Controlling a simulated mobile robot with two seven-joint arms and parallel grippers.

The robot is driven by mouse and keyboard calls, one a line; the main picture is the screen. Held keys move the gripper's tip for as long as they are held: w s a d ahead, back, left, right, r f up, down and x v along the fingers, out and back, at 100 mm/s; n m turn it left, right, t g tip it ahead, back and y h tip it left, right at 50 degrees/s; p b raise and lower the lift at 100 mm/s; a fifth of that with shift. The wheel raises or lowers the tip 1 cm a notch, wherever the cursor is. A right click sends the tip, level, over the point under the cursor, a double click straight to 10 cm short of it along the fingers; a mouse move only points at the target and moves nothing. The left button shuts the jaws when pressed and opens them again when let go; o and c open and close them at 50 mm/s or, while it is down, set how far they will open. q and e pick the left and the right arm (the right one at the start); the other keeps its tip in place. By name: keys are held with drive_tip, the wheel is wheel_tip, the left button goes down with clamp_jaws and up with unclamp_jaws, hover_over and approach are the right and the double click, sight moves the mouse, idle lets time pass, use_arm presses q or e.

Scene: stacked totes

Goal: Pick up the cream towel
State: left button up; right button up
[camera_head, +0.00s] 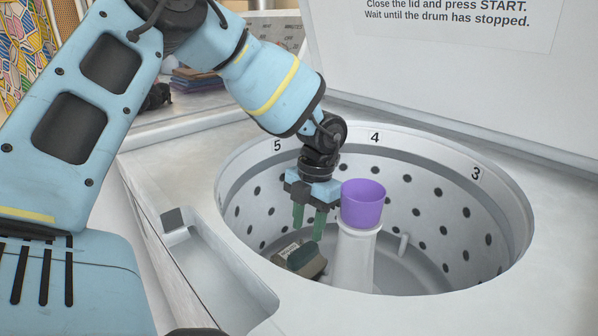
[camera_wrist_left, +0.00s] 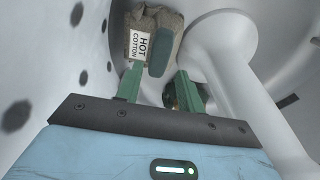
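A tan-beige folded cloth bundle (camera_wrist_left: 172,20) with a white label reading "HOT COTTON" lies in the washer drum. It is the only cloth I see in the drum and may be the cream towel; it looks brownish in the head view (camera_head: 301,259). A grey-green patch shows on its side. My left gripper (camera_head: 308,230) points down into the drum just above the bundle. In the left wrist view its green fingers (camera_wrist_left: 159,72) are apart with nothing clearly held between them. A dark olive thing behind one finger is mostly hidden. My right gripper is out of view.
A white agitator post (camera_head: 355,258) with a purple cup-shaped top (camera_head: 363,204) stands close beside the gripper. The perforated drum wall (camera_head: 440,232) and numbered rim (camera_head: 450,158) surround it. The raised lid (camera_head: 470,75) is behind. Folded cloths (camera_head: 195,82) lie at the back left.

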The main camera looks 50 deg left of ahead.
sight(303, 252)
use_arm(q)
drive_tip(key=f, duration=0.2)
drive_tip(key=s+f+b, duration=0.1)
drive_tip(key=f, duration=0.2)
drive_tip(key=shift+d, duration=0.1)
clamp_jaws()
